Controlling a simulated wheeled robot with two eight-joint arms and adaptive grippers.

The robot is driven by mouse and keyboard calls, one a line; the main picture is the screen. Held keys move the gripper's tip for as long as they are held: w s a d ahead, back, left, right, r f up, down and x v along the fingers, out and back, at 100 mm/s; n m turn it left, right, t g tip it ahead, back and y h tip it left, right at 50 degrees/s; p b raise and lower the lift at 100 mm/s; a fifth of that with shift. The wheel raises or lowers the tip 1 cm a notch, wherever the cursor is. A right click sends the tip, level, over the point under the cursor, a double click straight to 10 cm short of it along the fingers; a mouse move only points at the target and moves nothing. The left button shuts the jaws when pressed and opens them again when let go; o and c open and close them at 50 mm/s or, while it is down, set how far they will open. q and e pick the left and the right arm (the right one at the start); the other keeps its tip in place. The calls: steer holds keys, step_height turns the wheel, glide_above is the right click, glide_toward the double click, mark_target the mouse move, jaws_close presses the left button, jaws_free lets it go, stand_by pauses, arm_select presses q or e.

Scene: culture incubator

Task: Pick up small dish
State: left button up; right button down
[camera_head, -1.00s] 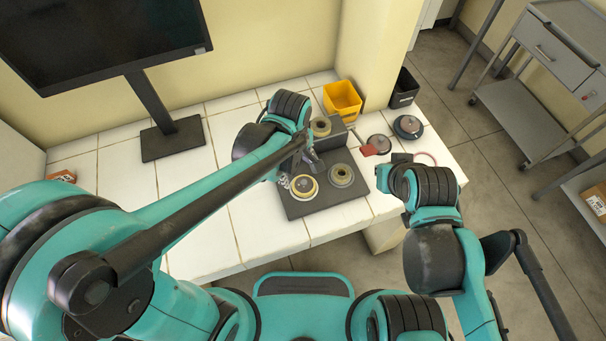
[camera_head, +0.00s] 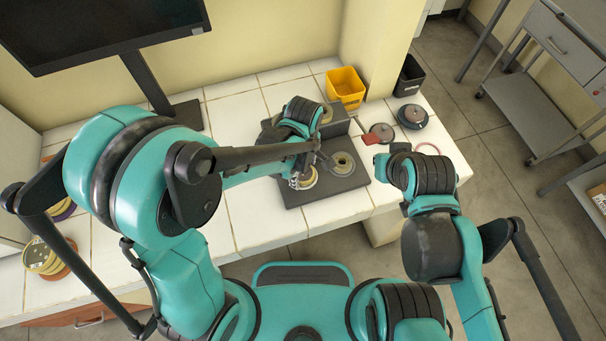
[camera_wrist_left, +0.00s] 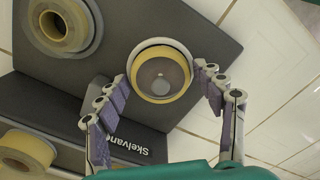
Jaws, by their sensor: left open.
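The small dish (camera_wrist_left: 160,74), round with a yellowish rim and grey centre, sits on the dark stand (camera_wrist_left: 211,50) in the left wrist view. In the head view the dish (camera_head: 307,179) is partly covered by my left gripper (camera_head: 302,179). In the left wrist view my left gripper (camera_wrist_left: 155,78) is open, with one finger on either side of the dish and nothing held. My right gripper (camera_head: 386,162) is by the right side of the stand, its fingers mostly hidden by its own arm.
A second round piece (camera_head: 342,163) sits beside the dish on the stand, and another (camera_head: 326,114) on its raised block. A yellow bin (camera_head: 345,86) and dark round items (camera_head: 412,116) are behind. Stacked dishes (camera_head: 42,256) are at far left. A monitor stands at the back.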

arm_select(q)
steer(key=shift+c, duration=0.2)
steer(key=c, duration=0.9)
steer(key=shift+r, duration=0.15)
steer(key=shift+r, duration=0.25)
step_height(320, 180, up, 4)
steer(key=shift+r+p, duration=0.1)
steer(key=shift+p, duration=0.95)
steer(key=s+d+r+p, duration=0.1)
steer(key=s+d+r, duration=0.3)
steer(key=s+d, duration=0.1)
steer(key=s+d+r+p, duration=0.1)
steer(key=s+d+r, duration=0.1)
steer(key=s+d, duration=0.1)
steer(key=shift+s+p, duration=0.25)
steer(key=shift+p, duration=0.05)
